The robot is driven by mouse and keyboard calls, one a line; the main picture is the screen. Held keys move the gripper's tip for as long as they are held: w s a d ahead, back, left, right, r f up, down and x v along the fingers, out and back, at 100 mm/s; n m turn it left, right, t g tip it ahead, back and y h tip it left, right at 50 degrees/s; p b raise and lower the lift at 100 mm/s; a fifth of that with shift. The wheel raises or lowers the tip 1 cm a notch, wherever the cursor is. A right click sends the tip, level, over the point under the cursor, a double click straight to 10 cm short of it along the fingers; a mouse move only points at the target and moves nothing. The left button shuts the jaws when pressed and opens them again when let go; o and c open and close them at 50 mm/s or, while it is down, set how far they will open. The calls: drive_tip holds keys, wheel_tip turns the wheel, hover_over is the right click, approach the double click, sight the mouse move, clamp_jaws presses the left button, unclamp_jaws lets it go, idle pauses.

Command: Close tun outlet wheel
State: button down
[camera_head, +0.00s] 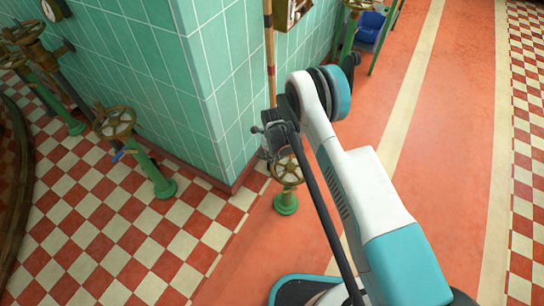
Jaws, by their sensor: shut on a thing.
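A brass handwheel (287,170) stands on a short green pedestal (286,204) beside the corner of the tiled wall. I take it for the tun outlet wheel; no label on it can be read. My gripper (268,151) reaches down over the upper left of this wheel and is shut on its rim. The jaws are small and dark here, and my wrist hides part of the wheel's top, so the exact grip point does not show.
The green-tiled wall corner (208,100) rises close on the left. More brass handwheels on green stands, one nearer (115,122), stand left of it. A wooden pole (269,50) leans near the wall behind my gripper. The red floor (455,130) at right is clear.

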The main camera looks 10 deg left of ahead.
drive_tip(key=shift+w+d, duration=0.15)
drive_tip(key=shift+d, duration=0.05)
drive_tip(key=c, duration=1.4)
unclamp_jaws()
drive_tip(key=shift+a, duration=0.1)
wheel_tip(320, 180, up, 12)
